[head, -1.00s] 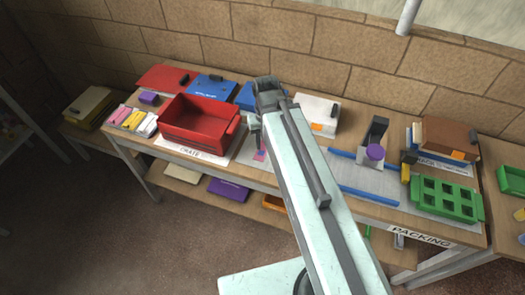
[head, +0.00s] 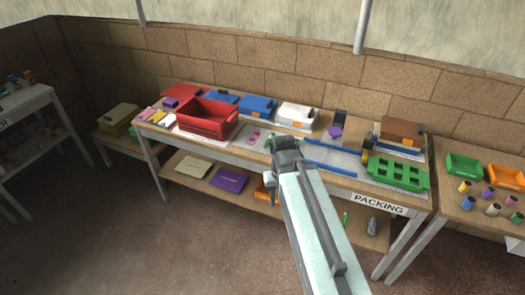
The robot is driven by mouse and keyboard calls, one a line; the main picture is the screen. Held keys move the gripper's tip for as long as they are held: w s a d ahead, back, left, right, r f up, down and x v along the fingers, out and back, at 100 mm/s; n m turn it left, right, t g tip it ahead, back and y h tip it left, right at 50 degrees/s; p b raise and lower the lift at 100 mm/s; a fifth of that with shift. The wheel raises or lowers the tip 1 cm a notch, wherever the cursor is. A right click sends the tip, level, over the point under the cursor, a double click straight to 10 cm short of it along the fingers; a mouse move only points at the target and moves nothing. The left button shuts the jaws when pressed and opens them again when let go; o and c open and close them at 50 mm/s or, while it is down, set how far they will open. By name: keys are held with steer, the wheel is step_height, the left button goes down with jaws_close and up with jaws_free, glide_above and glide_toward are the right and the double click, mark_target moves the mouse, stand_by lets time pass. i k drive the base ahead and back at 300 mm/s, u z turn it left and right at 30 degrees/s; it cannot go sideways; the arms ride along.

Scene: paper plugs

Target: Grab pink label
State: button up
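A small pink label (head: 253,136) lies on a pale grey sheet on the packing table, just right of the red crate (head: 209,119). More pink labels (head: 149,114) lie beside yellow ones (head: 159,117) at the table's left end. My gripper (head: 272,146) is at the end of my pale arm, in front of the table's middle and just right of the single pink label in the picture. Its fingers are small and seen from behind, so I cannot tell whether they are open or hold anything.
Blue boxes (head: 257,106) and a white box (head: 296,115) stand at the back. A purple-topped object (head: 335,131), blue bars (head: 344,169) and a green tray (head: 398,173) are to the right. A second table with coloured spools (head: 489,194) stands at far right.

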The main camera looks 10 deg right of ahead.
mark_target(252, 140)
steer(key=u, duration=1.9)
steer(key=i, duration=3.45)
steer(key=z, duration=2.35)
